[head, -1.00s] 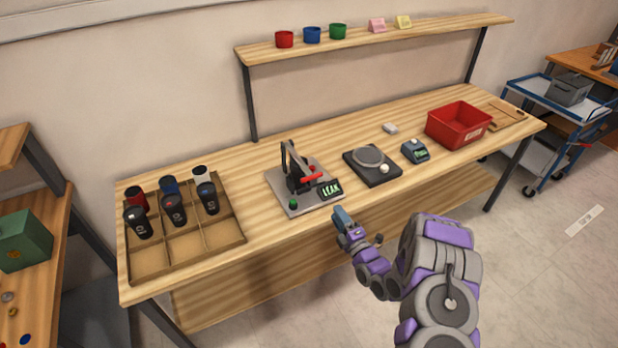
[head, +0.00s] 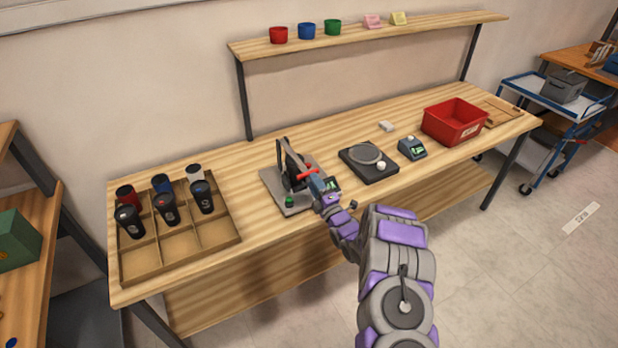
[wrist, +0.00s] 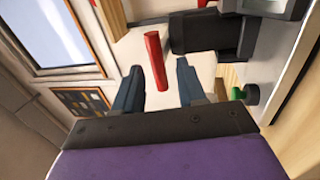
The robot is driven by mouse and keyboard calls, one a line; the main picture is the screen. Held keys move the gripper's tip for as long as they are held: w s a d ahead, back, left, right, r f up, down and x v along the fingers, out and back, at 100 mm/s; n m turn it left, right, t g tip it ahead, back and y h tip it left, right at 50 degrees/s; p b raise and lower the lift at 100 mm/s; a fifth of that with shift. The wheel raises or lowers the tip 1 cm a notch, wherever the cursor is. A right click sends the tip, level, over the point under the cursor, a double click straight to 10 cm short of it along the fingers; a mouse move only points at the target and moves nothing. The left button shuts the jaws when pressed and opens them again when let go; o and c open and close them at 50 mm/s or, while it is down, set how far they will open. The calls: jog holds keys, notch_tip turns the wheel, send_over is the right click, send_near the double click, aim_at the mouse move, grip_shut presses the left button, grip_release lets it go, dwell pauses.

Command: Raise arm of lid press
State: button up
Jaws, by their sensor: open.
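The lid press (head: 288,187) stands on the bench on a grey base plate, with a dark upright frame and an arm that ends in a red handle (head: 307,171). In the wrist view the red handle (wrist: 155,60) shows ahead of my gripper (wrist: 157,85), with its lower end between the two open fingers. No contact is visible. In the head view my gripper (head: 316,180) is right at the handle and hides part of it and of the display. The green button (head: 290,201) sits at the plate's front corner.
A round-plated scale (head: 368,162), a small blue-grey device (head: 412,149) and a red bin (head: 455,121) are to the right. A shelf (head: 370,36) with cups runs behind.

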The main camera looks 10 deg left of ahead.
jog(key=shift+b+x, duration=0.45)
jog(key=shift+x, duration=1.85)
grip_shut()
